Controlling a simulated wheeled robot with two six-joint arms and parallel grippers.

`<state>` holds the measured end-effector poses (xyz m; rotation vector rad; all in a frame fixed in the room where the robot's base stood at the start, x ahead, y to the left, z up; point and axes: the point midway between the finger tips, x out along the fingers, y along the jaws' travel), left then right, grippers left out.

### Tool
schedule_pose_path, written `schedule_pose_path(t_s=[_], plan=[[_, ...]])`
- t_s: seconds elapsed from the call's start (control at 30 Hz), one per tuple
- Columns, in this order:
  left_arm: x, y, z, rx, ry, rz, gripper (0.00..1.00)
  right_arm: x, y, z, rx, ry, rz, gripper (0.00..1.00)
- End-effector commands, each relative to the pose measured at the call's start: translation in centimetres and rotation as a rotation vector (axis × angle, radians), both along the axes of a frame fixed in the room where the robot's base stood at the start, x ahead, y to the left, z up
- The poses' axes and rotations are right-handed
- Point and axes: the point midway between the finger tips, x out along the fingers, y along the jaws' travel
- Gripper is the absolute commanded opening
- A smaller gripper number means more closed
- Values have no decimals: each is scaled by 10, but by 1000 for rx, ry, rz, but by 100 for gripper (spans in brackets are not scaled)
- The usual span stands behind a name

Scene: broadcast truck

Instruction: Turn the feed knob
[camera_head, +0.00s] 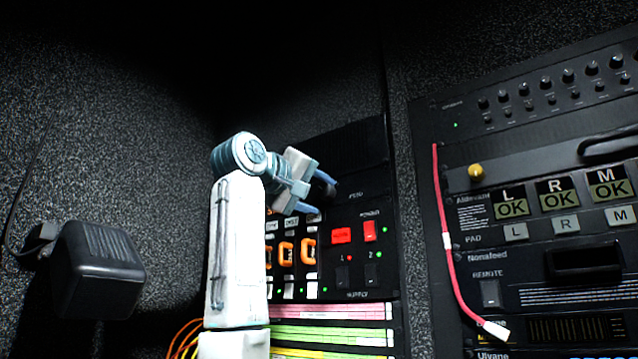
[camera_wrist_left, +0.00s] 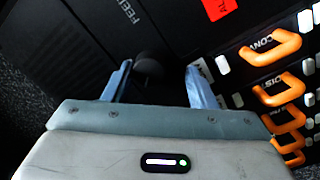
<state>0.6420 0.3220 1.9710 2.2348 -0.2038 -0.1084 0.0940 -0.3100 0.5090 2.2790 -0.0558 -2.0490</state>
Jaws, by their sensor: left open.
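The feed knob (camera_wrist_left: 150,67) is a dark round knob on the black rack panel, near a label that begins with FEED in the left wrist view. In the head view the knob (camera_head: 329,189) is dark and partly covered by my left gripper. My left gripper (camera_head: 322,194) is open in front of the panel. In the left wrist view its two blue fingers (camera_wrist_left: 158,70) stand on either side of the knob, with the left finger closer to it. I cannot tell whether either finger touches the knob. My right gripper is in neither view.
A red cable (camera_head: 446,240) hangs on the right rack. A black box-like device (camera_head: 97,268) is at the left wall.

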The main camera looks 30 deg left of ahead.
Motion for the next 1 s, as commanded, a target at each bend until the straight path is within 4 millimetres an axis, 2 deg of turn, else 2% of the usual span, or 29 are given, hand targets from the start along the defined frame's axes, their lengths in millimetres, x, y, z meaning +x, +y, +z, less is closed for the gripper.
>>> schedule_pose_path(t_s=[0.07, 0.17, 0.27, 0.4, 0.5, 0.63, 0.83, 1.0], plan=[[5, -2, 2, 1, 0, 0, 52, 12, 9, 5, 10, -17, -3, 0], [8, -2, 1, 1, -2, 0, 52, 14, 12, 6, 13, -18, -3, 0], [8, -2, 0, 1, -2, 0, 52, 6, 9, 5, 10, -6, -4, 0], [8, -2, 0, 1, -2, 0, 52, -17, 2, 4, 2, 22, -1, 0], [8, -2, 0, 1, -2, 0, 32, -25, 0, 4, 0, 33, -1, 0], [8, -2, 0, 1, -2, 0, 7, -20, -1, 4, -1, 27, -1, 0], [8, -2, 0, 9, -2, 0, 7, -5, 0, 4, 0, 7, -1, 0], [9, -2, -1, 55, -7, -1, 7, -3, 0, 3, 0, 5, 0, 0]])
